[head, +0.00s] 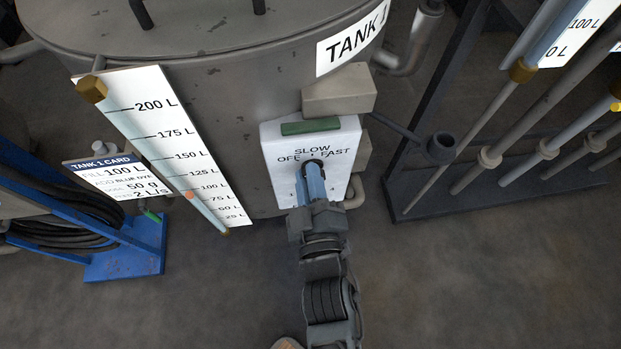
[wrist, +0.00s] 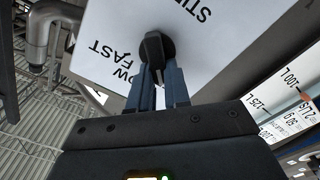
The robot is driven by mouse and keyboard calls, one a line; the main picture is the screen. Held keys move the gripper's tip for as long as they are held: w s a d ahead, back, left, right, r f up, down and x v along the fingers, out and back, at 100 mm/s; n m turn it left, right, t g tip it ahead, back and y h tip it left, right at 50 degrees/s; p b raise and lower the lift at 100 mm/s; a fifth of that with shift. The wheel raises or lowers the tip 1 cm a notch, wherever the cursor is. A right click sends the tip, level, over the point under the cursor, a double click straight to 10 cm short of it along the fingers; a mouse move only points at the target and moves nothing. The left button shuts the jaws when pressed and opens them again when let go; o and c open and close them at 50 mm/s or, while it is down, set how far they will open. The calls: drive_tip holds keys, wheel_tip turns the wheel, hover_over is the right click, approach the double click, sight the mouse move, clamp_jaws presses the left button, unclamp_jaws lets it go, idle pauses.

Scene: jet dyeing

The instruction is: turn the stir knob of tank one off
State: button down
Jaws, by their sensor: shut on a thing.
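The stir knob (wrist: 154,48) is a black knob on a white panel (head: 345,140) marked OFF, SLOW and FAST, on the front of tank one (head: 240,120). In the head view my gripper (head: 312,172) covers most of the knob and part of the lettering. In the wrist view my gripper's blue fingers (wrist: 157,82) are shut on the knob. The wrist view is rotated, with FAST and part of SLOW left of the knob. I cannot tell exactly which mark the knob points to.
A grey box (head: 338,90) juts out above the panel. A level scale (head: 165,130) and the tank 1 card (head: 105,172) stand to the left, with a blue hose stand (head: 130,255). A dark rack with pipes (head: 490,190) is to the right. The floor in front is clear.

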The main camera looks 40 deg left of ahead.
drive_tip(key=shift+f+n, duration=0.1)
drive_tip(key=shift+n, duration=0.5)
drive_tip(key=c, duration=1.1)
unclamp_jaws()
drive_tip(key=v, duration=0.8)
drive_tip(key=shift+p, duration=0.3)
